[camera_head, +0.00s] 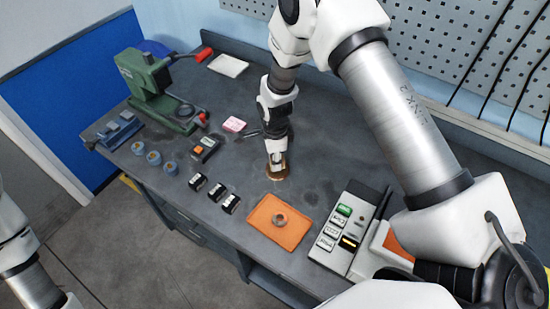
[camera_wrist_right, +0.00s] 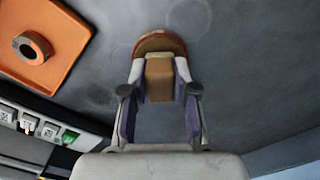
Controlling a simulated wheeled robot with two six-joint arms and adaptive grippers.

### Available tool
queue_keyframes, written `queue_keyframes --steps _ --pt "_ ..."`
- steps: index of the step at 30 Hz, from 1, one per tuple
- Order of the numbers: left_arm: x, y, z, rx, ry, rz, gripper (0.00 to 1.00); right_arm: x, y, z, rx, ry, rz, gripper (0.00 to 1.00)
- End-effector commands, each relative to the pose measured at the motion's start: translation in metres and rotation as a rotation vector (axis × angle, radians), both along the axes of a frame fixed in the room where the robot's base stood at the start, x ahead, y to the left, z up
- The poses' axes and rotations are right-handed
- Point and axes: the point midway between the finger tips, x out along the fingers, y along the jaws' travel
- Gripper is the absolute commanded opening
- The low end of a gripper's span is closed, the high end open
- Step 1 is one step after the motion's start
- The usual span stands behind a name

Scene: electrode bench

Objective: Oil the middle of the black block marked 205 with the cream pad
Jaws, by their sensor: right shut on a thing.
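My right gripper (camera_head: 277,157) points down over a round brass dish (camera_head: 278,174) in the middle of the bench. In the right wrist view, its fingers (camera_wrist_right: 160,72) are shut on the tan-cream pad (camera_wrist_right: 159,80). The dish's brown rim (camera_wrist_right: 160,41) shows just beyond the pad; I cannot tell whether the pad touches inside it. Three black blocks with white labels stand in a row left of the dish: the left one (camera_head: 197,182), the middle one (camera_head: 216,192) and the right one (camera_head: 230,204). Their markings are too small to read. My left gripper is out of view.
An orange tray (camera_head: 260,230) with a metal ring (camera_head: 279,219) lies right of the blocks. A labelled panel (camera_head: 329,255) stands further right. A green press (camera_head: 150,85), blue-grey round pieces (camera_head: 153,157) and a pink pad (camera_head: 234,124) are left. Bare bench separates the dish and blocks.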

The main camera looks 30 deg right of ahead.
Motion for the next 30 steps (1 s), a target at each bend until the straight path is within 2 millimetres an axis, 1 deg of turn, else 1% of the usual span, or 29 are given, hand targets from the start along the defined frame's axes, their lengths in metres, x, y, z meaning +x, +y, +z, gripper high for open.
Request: queue_keyframes --steps 30 --pt "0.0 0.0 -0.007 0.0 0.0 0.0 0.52 0.0 0.0 -0.01 0.0 -0.001 0.0 0.0"
